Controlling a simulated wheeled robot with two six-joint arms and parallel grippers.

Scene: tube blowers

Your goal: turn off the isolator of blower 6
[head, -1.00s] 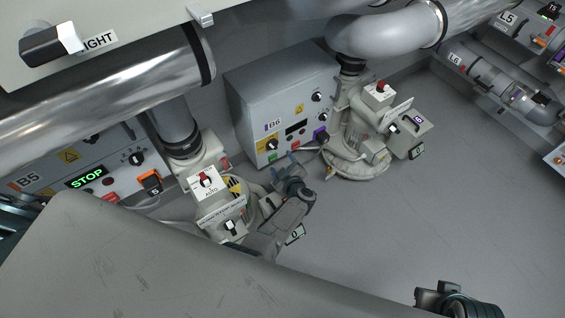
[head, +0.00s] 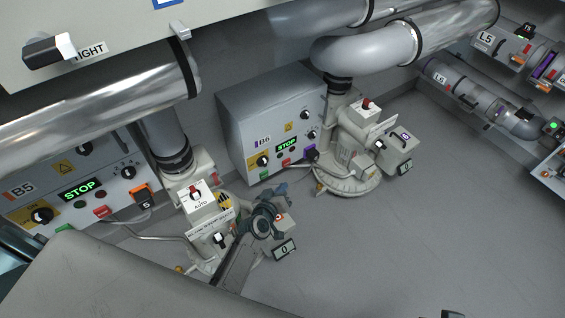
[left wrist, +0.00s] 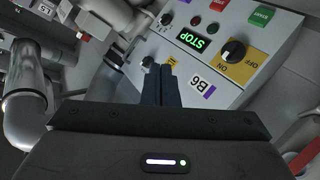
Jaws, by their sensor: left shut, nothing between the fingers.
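The blower 6 control box (head: 240,120), labelled B6, stands on the floor in the middle of the head view. Its isolator, a black knob on a yellow plate (head: 263,161), is at the lower left of the panel. In the left wrist view the panel appears turned over, with the isolator knob (left wrist: 234,50) right of the fingers and OFF and ON printed on its plate. I cannot tell the knob's exact setting. The display (left wrist: 193,40) reads STOP in green. My left gripper (head: 277,190) is shut and empty, below and apart from the panel. Its fingers (left wrist: 161,85) hide part of the panel.
Blower 6 (head: 350,165) stands right of its box. The B5 box (head: 75,185) and its blower (head: 195,195) are at the left, close to my left arm. Pipes cross above. The floor (head: 380,250) at the lower right is clear. A dark part, possibly my right gripper, barely shows at the bottom edge.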

